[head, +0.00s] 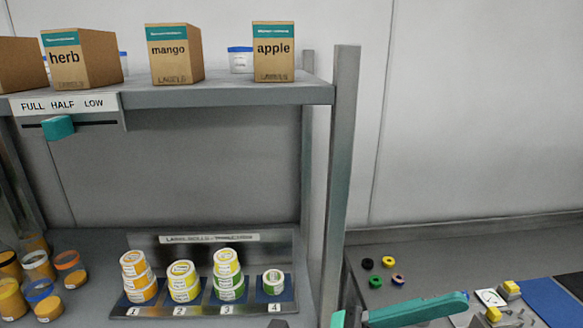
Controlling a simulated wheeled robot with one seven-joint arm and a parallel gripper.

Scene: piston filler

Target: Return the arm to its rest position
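I make out no gripper fingers, and the rest of the arm is out of the picture.
A grey shelf (230,95) holds boxes marked herb (82,58), mango (175,53) and apple (273,52). Below stand a numbered label-roll rack (205,311) and several jars (40,265). The right-hand bench (440,262) holds coloured rings, small parts and a blue mat (552,302).

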